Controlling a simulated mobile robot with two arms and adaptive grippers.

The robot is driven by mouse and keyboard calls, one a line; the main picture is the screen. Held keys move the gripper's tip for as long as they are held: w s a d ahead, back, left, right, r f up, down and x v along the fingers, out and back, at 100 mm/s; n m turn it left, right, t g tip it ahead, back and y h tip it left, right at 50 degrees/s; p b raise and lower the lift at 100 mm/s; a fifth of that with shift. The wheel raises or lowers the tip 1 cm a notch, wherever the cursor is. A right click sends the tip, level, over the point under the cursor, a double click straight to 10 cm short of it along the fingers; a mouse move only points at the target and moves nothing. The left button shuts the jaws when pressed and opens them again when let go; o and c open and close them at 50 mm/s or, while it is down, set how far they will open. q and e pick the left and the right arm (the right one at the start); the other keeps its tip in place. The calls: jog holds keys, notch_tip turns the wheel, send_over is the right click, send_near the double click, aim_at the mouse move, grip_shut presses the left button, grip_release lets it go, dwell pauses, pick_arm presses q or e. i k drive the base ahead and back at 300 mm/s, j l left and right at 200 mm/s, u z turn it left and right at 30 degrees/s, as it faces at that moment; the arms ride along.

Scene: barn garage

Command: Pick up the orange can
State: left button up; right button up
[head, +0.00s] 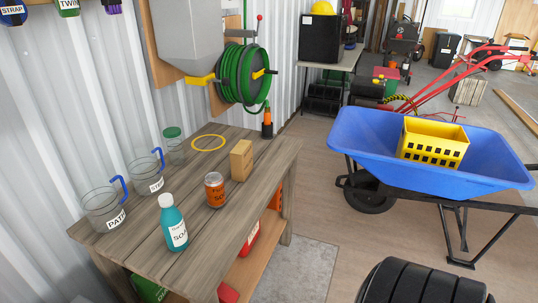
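The orange can (215,190) stands upright on the wooden workbench (190,242), near the middle of its top. It is a small orange-brown container with a dark label whose text is only partly legible. A teal bottle with a white cap (172,224) stands in front of it to the left. A tan wooden block (241,160) stands behind it to the right. Nothing covers the can. Neither of my grippers is in the head view.
Two clear jugs with blue handles (103,209) and a green-lidded jar (173,146) line the wall side. A yellow ring (208,143) lies behind. A blue wheelbarrow (380,151) holding a yellow crate (432,141) stands right; a black ribbed object (425,284) is in front.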

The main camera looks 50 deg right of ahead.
aim_at(214, 182)
jog(key=z, duration=1.15)
